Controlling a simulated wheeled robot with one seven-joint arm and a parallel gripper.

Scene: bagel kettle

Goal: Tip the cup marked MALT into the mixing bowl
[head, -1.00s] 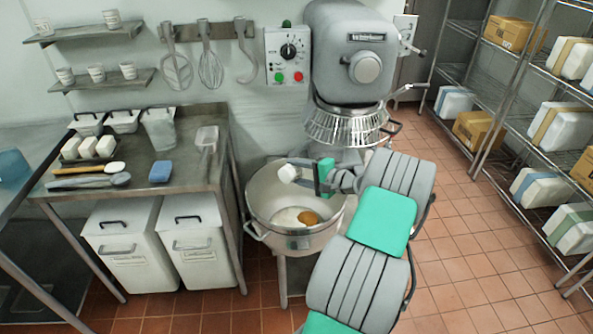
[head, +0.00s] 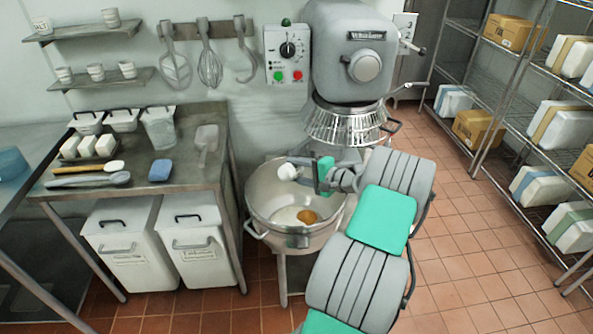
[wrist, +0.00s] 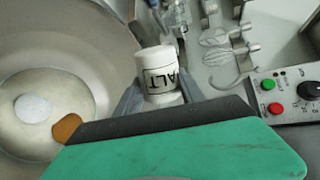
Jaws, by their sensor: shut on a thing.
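The white MALT cup (head: 288,172) is held over the mixing bowl, above its back half. In the wrist view the cup (wrist: 158,72) shows the letters ALT on its side. It looks tipped on its side, with its mouth hidden. My gripper (head: 305,166) is shut around the cup; its fingers also show in the wrist view (wrist: 160,95). The steel mixing bowl (head: 262,222) stands below the mixer. In it lie a pale layer with a whiter heap (wrist: 33,107) and a brown heap (wrist: 67,128).
The mixer (head: 350,60) with its wire guard (head: 347,124) stands just behind the bowl. A steel table (head: 140,190) with tubs and tools is at left. Small cups stand on two wall shelves (head: 100,82). A wire rack with boxes is at right, with clear floor before it.

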